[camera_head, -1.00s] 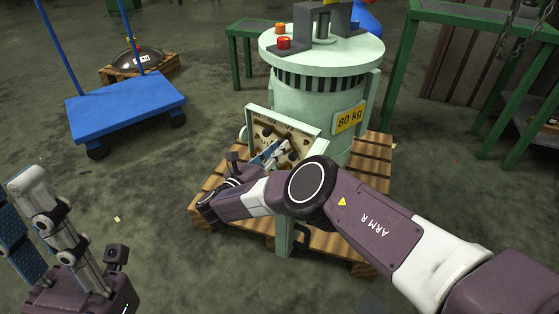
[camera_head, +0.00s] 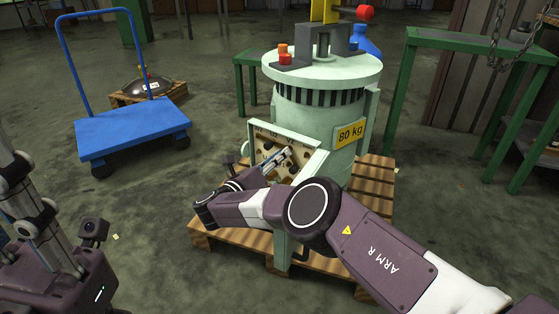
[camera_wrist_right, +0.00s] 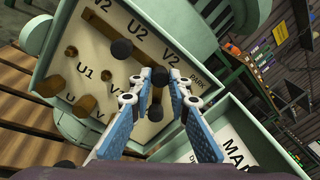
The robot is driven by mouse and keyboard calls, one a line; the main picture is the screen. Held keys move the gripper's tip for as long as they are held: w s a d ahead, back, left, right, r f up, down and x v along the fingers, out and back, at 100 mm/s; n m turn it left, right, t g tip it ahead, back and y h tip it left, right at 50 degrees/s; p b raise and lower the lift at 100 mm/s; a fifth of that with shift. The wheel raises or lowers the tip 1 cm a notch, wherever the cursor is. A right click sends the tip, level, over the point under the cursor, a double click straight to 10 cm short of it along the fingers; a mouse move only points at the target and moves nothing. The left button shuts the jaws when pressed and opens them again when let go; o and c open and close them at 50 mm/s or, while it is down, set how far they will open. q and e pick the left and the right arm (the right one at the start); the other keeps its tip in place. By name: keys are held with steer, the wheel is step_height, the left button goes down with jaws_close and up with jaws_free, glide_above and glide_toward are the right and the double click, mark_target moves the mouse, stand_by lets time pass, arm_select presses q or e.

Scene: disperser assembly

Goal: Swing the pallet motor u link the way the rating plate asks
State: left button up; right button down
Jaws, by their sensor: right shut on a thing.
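The pale green motor (camera_head: 318,110) stands on a wooden pallet (camera_head: 222,240), with an "80 kg" plate (camera_head: 349,133) on its side. Its open terminal box (camera_head: 305,156) faces my right arm. In the right wrist view, the cream terminal board (camera_wrist_right: 97,73) bears U1, U2 and V2 marks, brass-brown pieces and black knobs. My right gripper (camera_wrist_right: 153,80) is at the board, fingers closed around a dark knob (camera_wrist_right: 160,76); it also shows in the head view (camera_head: 281,162). Whether that knob belongs to the u link is unclear. My left gripper (camera_head: 22,200) is cut off at the left edge.
A lettered plate (camera_wrist_right: 225,140) inside the box lid lies beside the right fingers, only partly readable. A blue trolley (camera_head: 132,130) stands on the left. Green tables (camera_head: 477,38) stand at the back and right. The floor left of the pallet is mostly clear.

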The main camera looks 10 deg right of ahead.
steer(key=c, duration=1.8)
jaws_free()
steer(key=v, duration=1.2)
